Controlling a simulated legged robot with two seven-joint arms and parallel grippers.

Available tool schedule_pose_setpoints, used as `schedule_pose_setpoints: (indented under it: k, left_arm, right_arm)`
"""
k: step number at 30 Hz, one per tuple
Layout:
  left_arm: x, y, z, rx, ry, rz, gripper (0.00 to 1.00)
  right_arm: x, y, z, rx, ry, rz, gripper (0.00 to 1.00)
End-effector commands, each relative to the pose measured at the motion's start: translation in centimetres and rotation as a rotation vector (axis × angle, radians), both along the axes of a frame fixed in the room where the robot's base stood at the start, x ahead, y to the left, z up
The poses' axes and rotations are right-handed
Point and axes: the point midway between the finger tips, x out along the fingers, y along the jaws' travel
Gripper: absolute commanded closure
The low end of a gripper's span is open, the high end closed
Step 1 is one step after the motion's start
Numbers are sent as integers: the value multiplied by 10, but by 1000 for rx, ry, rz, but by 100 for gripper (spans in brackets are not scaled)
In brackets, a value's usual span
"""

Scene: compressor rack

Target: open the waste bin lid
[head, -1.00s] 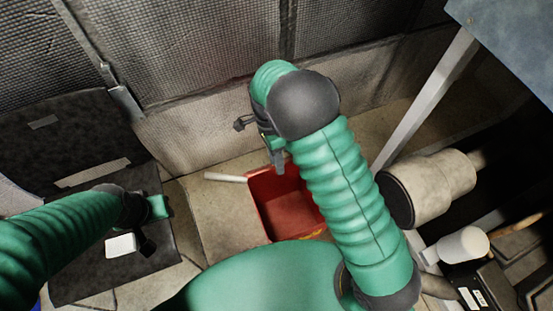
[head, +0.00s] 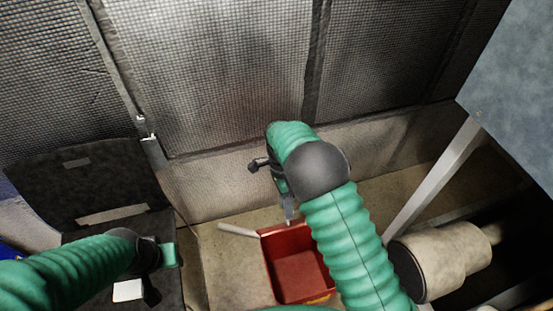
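The waste bin (head: 301,272) is a red box on the floor at the bottom centre of the head view. I see its red inside from above, and no lid covers it. I cannot make out a separate lid; my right arm hides part of the bin's right side. My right gripper (head: 289,210) points down at the bin's back rim; I cannot tell whether it touches, or whether its fingers are open or shut. My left gripper (head: 150,289) is at the lower left, well apart from the bin, its fingers not clear.
A pale rod (head: 238,230) lies left of the bin. A dark panel-like object (head: 95,165) stands at the left. A beige cylinder (head: 440,265) and a slanted metal post (head: 437,180) are at the right. A mesh wall (head: 220,70) closes off the back.

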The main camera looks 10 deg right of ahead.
Motion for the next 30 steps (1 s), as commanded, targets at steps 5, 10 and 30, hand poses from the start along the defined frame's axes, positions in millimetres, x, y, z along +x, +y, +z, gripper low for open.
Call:
schedule_pose_setpoints:
  k: [5, 10, 30]
  left_arm:
    - [0, 0, 12, 0, 0, 0, 64]
    - [0, 0, 20, 0, 0, 0, 64]
    - [0, 0, 48, 0, 0, 0, 64]
  right_arm:
    - [12, 1, 12, 0, 0, 0, 67]
    - [23, 1, 20, 0, 1, 0, 67]
    - [68, 5, 54, 0, 0, 0, 67]
